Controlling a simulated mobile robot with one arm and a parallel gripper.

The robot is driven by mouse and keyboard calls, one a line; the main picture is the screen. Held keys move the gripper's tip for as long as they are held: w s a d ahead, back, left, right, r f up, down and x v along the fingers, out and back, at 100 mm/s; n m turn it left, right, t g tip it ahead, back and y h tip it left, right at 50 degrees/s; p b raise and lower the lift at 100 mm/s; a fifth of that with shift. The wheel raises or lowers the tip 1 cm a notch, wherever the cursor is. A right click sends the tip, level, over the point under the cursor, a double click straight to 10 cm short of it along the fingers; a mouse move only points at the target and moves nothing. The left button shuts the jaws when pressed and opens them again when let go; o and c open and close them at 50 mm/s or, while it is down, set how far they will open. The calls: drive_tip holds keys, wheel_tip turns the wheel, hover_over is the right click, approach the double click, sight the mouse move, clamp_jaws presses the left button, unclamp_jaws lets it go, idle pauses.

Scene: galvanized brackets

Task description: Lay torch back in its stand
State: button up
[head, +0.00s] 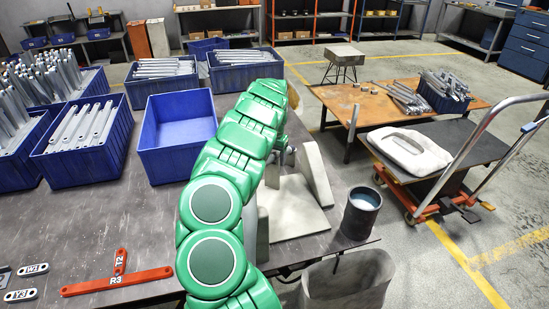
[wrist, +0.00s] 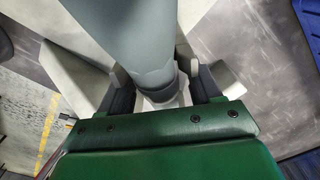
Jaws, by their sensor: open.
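The torch (wrist: 128,38) is a grey-blue cylinder running from the top of the wrist view down between my fingers, with a paler, narrower part at its lower end. My gripper (wrist: 163,84) is open, with one dark finger on each side of the torch's lower end. I cannot tell whether either finger touches it. The pale stand (head: 295,212) has a flat base and upright side plates, and sits at the table's right edge in the head view. Pale surfaces, likely the stand, show behind the torch in the wrist view. My green arm hides most of the torch in the head view.
A dark cup (head: 360,212) stands right of the stand at the table edge. An empty blue bin (head: 177,138) is left of my arm, among bins of metal parts. A red bar (head: 116,281) and small tags lie front left. The table's left middle is clear.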

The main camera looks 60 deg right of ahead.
drive_tip(key=r, duration=0.7)
drive_tip(key=shift+w+d+r, duration=0.15)
drive_tip(key=shift+d, duration=0.05)
drive_tip(key=shift+a+r, duration=0.1)
drive_tip(key=shift+r, duration=0.2)
